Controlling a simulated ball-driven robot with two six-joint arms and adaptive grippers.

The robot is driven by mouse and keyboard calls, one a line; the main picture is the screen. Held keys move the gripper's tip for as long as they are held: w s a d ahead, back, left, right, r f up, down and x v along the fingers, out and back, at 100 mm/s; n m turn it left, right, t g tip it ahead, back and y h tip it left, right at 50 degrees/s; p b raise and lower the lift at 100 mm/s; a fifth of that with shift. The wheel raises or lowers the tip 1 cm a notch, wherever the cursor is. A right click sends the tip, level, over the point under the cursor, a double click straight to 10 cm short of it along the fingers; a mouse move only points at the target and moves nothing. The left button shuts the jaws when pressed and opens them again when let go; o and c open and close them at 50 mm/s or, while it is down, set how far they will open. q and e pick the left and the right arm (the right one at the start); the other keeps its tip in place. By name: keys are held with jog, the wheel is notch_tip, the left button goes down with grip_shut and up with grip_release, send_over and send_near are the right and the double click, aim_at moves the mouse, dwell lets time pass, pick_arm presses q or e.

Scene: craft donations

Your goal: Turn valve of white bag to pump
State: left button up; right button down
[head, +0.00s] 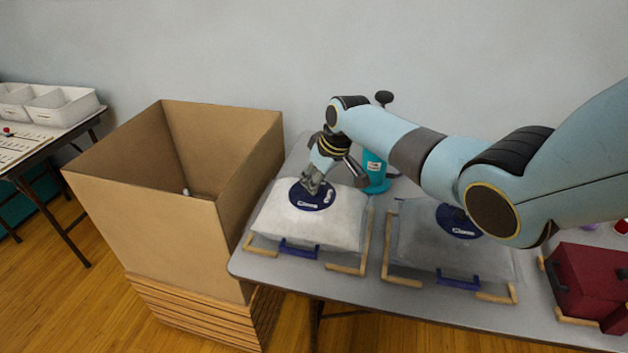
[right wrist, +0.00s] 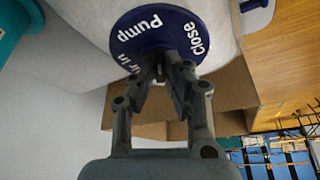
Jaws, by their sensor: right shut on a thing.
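A white bag (head: 330,220) lies on the grey table, with a round dark blue valve disc (head: 312,195) on its top. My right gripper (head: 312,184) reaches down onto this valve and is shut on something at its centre. In the right wrist view the valve disc (right wrist: 158,38) carries the words "Pump" and "Close" and part of another label. The fingertips of my gripper (right wrist: 160,72) meet at the disc's middle and hide the part they hold. I cannot tell which setting the valve is at. My left gripper is not in view.
A grey bag (head: 425,240) with a similar valve (head: 459,220) lies to the right, under my right arm. A teal pump (head: 375,172) stands behind the white bag. An open cardboard box (head: 150,215) stands left of the table. A dark red box (head: 590,280) is far right.

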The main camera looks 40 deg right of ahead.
jog(key=n+y+b, duration=0.1)
jog(key=n, duration=0.2)
jog(key=shift+d+f+b, duration=0.15)
jog(key=shift+b, duration=0.25)
jog(key=shift+n+g+y+b, duration=0.4)
jog(key=shift+n+b, duration=0.15)
jog(key=shift+n, duration=0.45)
jog(key=c, duration=1.4)
grip_release()
jog(key=shift+w, duration=0.1)
jog(key=shift+d+r+n, duration=0.1)
jog(key=shift+r+n, duration=0.1)
jog(key=shift+n, duration=0.1)
jog(key=v, duration=1.1)
jog(key=shift+d+r, duration=0.15)
jog(key=shift+r, duration=0.25)
